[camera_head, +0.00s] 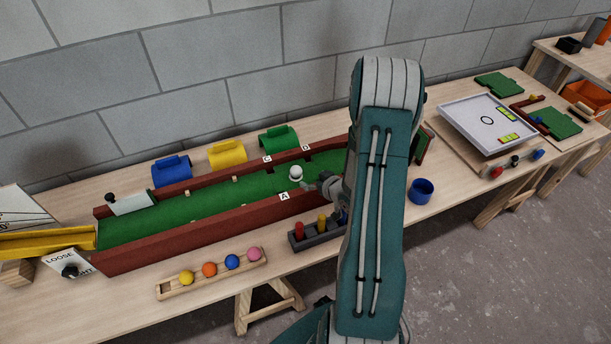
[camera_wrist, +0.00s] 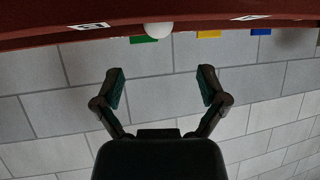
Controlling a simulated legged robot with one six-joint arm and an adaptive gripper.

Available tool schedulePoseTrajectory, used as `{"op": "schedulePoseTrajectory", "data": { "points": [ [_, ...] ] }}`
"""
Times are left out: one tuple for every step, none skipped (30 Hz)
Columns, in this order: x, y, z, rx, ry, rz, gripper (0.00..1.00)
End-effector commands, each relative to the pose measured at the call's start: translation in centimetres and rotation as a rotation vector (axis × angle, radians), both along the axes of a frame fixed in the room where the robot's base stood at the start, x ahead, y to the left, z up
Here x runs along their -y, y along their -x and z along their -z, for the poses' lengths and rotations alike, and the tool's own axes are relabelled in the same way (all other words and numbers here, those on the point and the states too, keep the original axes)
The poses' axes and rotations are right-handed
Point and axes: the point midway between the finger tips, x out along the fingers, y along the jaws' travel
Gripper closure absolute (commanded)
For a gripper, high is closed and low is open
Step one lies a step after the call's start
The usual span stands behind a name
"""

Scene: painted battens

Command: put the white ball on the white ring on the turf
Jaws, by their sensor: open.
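The white ball (camera_head: 296,172) is in the green turf trough (camera_head: 215,196), toward its right part, between the red side battens. My gripper (camera_head: 312,186) is just right of the ball in the head view, partly hidden by my arm. In the wrist view my gripper (camera_wrist: 160,84) has its two fingers spread with nothing between them. The white ball (camera_wrist: 158,30) shows there at the top, beyond the fingertips and apart from them. I cannot make out the white ring; the ball or my arm may hide it.
The red near batten (camera_head: 210,232) edges the trough. A grey rack with coloured pegs (camera_head: 312,236) stands in front, beside my arm. A blue cup (camera_head: 421,190) is to the right. Coloured balls sit in a wooden holder (camera_head: 212,273).

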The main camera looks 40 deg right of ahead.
Motion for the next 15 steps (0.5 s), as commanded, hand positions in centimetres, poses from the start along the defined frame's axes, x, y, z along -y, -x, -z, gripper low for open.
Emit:
{"op": "schedulePoseTrajectory", "data": {
  "points": [
    [0.0,0.4,-0.2,0.000,0.000,0.001,0.08],
    [0.0,0.6,-0.3,0.000,-0.001,0.000,0.08],
    [0.0,0.7,-0.5,-0.001,0.002,0.000,0.08],
    [-0.1,0.6,-0.7,-0.003,0.006,-0.001,0.08],
    [-0.1,0.5,-1.0,-0.007,0.013,-0.002,0.08],
    [-0.1,0.3,-1.5,-0.016,0.026,0.000,0.08],
    [-0.2,0.0,-2.1,-0.026,0.040,-0.001,0.08],
    [-0.4,-0.3,-2.8,-0.039,0.056,0.000,0.08],
    [-0.5,-0.7,-4.0,-0.059,0.079,0.004,0.08],
    [-0.7,-1.0,-4.9,-0.076,0.099,0.007,0.08],
    [-1.0,-1.3,-5.9,-0.092,0.117,0.012,0.08],
    [-1.3,-1.6,-7.2,-0.116,0.140,0.021,0.08],
    [-1.6,-1.7,-8.2,-0.132,0.155,0.028,0.08],
    [-2.0,-1.8,-9.1,-0.148,0.170,0.034,0.08],
    [-2.4,-1.9,-10.4,-0.169,0.186,0.044,0.08]
  ]
}}
